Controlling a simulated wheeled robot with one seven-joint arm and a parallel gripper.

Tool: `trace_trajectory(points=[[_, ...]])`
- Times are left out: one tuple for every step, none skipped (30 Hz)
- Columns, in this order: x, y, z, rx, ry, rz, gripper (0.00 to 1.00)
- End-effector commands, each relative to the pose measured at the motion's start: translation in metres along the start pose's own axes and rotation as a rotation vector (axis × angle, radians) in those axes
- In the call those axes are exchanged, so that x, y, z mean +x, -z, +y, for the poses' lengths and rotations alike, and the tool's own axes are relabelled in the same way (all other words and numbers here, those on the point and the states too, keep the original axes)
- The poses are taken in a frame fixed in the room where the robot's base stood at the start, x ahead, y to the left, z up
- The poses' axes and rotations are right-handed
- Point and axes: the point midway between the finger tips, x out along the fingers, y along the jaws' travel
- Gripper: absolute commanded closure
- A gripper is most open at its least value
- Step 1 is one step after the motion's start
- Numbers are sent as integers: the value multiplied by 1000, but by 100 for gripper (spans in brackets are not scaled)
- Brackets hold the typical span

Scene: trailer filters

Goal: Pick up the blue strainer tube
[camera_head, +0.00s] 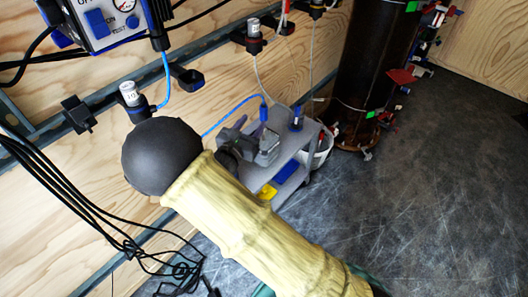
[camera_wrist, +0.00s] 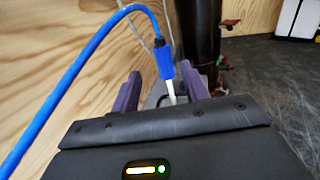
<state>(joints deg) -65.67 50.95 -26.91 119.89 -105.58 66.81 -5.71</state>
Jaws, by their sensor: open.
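The blue strainer tube (camera_head: 231,114) is a thin blue hose that arches in front of the plywood wall in the head view and hangs down to a darker blue end piece (camera_head: 264,110). In the wrist view the tube (camera_wrist: 62,85) curves in from the left, and its blue connector (camera_wrist: 166,63) with a pale tip shows between the two purple fingers. My gripper (camera_wrist: 164,90) is open, with a gap on each side of the connector. In the head view my gripper (camera_head: 257,134) is just below the tube's end. Contact cannot be told.
A grey cart (camera_head: 303,160) with a blue item and a yellow item stands behind my gripper. A dark brown column (camera_head: 372,60) rises at the back. Filter housings (camera_head: 133,100) and a control box (camera_head: 105,18) hang on the wall. Black cables (camera_head: 75,205) hang at left. The floor at right is clear.

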Motion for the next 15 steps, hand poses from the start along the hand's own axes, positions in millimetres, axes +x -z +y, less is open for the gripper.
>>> trace_trajectory(points=[[8,3,0,2,1,0,55],[12,2,0,2,1,1,55],[16,2,0,2,1,0,55],[18,1,0,1,0,0,55],[19,1,0,1,0,0,55],[20,0,0,0,-1,0,55],[20,0,0,0,-2,0,55],[20,0,0,0,-2,0,55],[20,0,0,0,-2,1,55],[20,0,0,0,-2,1,55],[20,0,0,0,-2,1,55],[20,0,0,0,-2,1,55],[20,0,0,0,-1,1,55],[20,0,0,0,-1,1,55],[21,0,0,0,-1,1,55]])
